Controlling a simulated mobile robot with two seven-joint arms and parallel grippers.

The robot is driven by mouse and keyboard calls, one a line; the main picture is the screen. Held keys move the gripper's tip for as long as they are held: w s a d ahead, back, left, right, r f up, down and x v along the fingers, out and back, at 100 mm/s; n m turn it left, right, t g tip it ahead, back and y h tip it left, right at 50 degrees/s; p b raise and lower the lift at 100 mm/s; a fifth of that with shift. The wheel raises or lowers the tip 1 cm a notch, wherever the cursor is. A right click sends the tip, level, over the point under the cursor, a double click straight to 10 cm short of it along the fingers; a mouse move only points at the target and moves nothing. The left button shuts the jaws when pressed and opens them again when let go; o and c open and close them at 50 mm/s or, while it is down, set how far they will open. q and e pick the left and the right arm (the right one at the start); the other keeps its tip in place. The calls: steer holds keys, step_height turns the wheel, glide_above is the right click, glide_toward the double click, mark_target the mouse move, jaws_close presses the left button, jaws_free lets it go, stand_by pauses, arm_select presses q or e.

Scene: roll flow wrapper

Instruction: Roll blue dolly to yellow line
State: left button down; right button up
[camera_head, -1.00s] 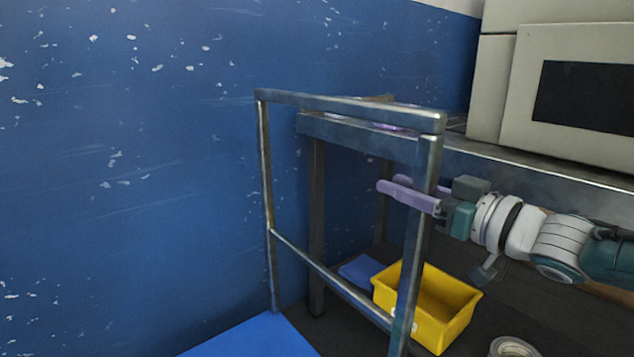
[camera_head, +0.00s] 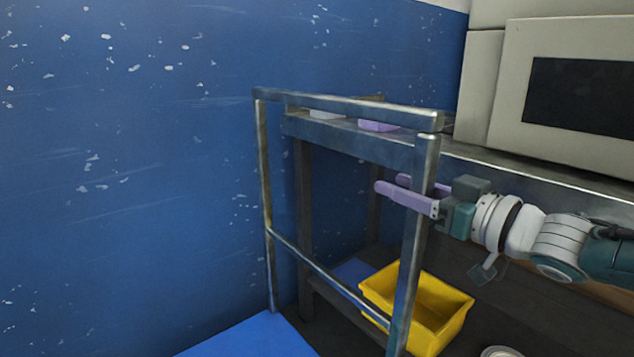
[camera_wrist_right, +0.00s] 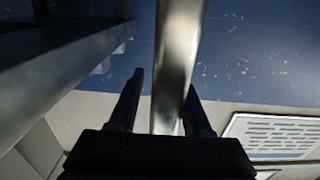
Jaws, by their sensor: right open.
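The blue dolly's flat deck (camera_head: 250,338) shows at the bottom of the head view, cut off by the frame edge. Its upright metal handle frame (camera_head: 345,107) rises from it. My right gripper (camera_head: 388,184) is open, with its lilac fingers reaching past the handle's right post (camera_head: 413,245). In the right wrist view the post (camera_wrist_right: 178,60) stands between the two dark, parted fingers (camera_wrist_right: 164,80). Whether either finger touches it I cannot tell. My left gripper and the yellow line are not in view.
A metal table (camera_head: 540,168) stands behind the handle, with a pale machine (camera_head: 560,85) and a small lilac item (camera_head: 378,125) on it. A yellow bin (camera_head: 430,310) sits below on a dark shelf. A scuffed blue wall (camera_head: 120,180) fills the left.

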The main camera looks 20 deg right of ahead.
mark_target(432, 197)
steer(key=shift+o, duration=1)
steer(key=shift+r, duration=0.1)
steer(key=shift+s, duration=0.1)
steer(key=p+v, duration=0.4)
steer(key=v, duration=0.5)
steer(key=shift+s+d, duration=0.1)
steer(key=shift+s, duration=0.25)
